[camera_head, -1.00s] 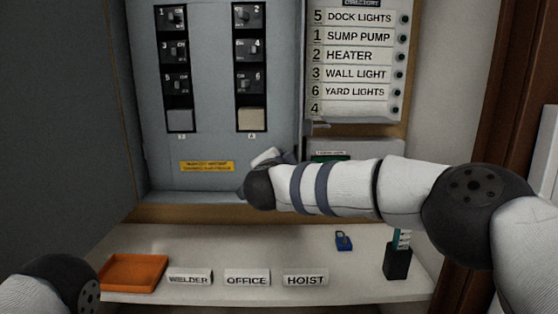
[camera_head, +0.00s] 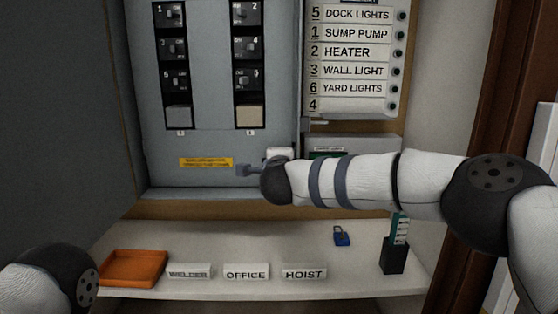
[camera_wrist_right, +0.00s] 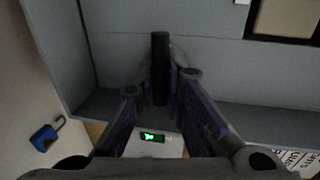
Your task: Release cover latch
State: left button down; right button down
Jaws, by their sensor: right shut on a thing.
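The grey breaker panel cover (camera_head: 215,150) stands upright in the head view, with two columns of numbered switches and a yellow label (camera_head: 205,163). I cannot tell whether the rod is the latch or a separate piece. A small light piece (camera_head: 316,122) sits by the panel's right edge. My left gripper is out of view.
A shelf below holds an orange tray (camera_head: 133,268), tags WELDER (camera_head: 188,271), OFFICE (camera_head: 246,273) and HOIST (camera_head: 304,273), a blue padlock (camera_head: 342,237) and a black holder (camera_head: 394,256). A directory board (camera_head: 345,60) and a box with a green display (camera_head: 328,154) are at right.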

dwell(0.4)
jog(key=c, duration=1.7)
grip_release()
jog(key=shift+o, duration=0.2)
jog(key=s+r, duration=0.2)
jog(key=s, duration=0.9)
jog(key=shift+s+r, duration=0.15)
jog(key=shift+s, duration=0.25)
